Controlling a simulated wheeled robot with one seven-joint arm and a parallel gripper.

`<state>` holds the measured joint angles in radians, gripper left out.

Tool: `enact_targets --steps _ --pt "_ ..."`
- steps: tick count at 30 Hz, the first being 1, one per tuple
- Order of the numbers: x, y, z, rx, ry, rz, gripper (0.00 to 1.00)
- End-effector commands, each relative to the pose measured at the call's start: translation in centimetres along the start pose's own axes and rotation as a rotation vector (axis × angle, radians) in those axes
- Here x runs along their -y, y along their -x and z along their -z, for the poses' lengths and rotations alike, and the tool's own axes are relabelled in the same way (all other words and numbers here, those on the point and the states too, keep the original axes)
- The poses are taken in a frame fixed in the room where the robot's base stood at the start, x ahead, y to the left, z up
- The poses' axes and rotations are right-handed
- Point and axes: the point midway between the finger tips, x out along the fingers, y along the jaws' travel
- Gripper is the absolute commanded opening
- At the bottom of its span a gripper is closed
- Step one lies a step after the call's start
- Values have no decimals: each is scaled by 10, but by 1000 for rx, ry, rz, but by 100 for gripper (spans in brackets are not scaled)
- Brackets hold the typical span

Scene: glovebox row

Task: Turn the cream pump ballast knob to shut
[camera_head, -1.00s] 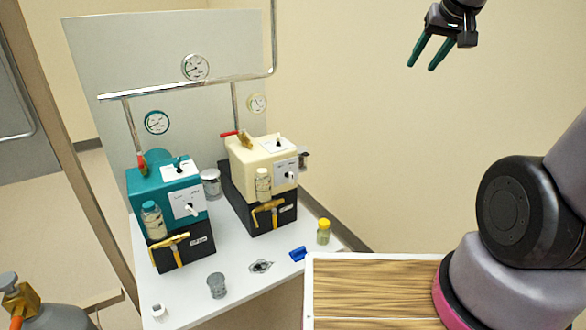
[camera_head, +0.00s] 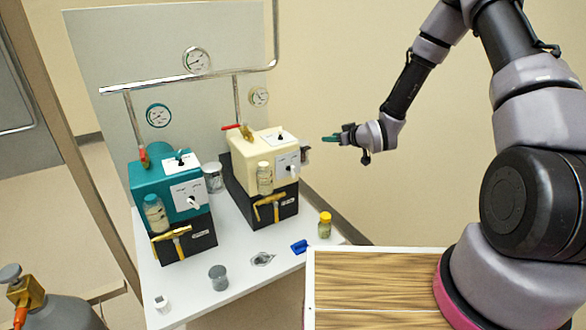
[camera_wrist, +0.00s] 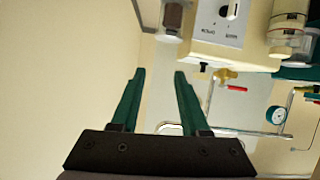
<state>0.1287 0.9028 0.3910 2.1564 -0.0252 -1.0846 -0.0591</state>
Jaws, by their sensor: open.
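The cream pump (camera_head: 250,150) stands on its black base at the right of the white bench. A white plate on its top carries a small dark knob (camera_head: 281,135); a second plate on its front carries a pale knob (camera_head: 292,169). I cannot tell which is the ballast knob. In the wrist view the cream pump (camera_wrist: 205,50) is upside down at the top, with a dark knob (camera_wrist: 232,11) on a lettered plate. My gripper (camera_head: 330,139) is right of the pump, apart from it. In the wrist view my gripper (camera_wrist: 159,75) is open and empty.
A teal pump (camera_head: 160,180) stands left of the cream one. A metal pipe (camera_head: 185,82) with gauges runs behind. A yellow-capped jar (camera_head: 325,226), a blue item (camera_head: 300,247) and a grey jar (camera_head: 218,278) are on the bench. Space right of the pump is clear.

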Motion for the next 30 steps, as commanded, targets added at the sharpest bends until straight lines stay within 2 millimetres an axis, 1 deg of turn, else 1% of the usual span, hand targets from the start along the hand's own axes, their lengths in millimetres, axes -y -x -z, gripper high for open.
enact_targets --steps 1,3,6,9,12,15,19,23,26,30 --pt "13 -10 -19 -28 -9 19 45" --pt "29 -20 -37 -84 -12 37 45" --pt "53 -30 -62 -167 -23 52 45" --pt "75 -34 -84 -249 -38 53 45" --pt "95 -33 -101 -319 -53 45 45" --pt "109 -30 -113 -371 -64 32 45" --pt "118 -27 -121 -411 -69 19 45" --pt "120 -32 -119 -423 -67 15 45" --pt "120 -43 -113 -424 -65 15 45" --pt "120 -68 -102 -424 -65 17 45"
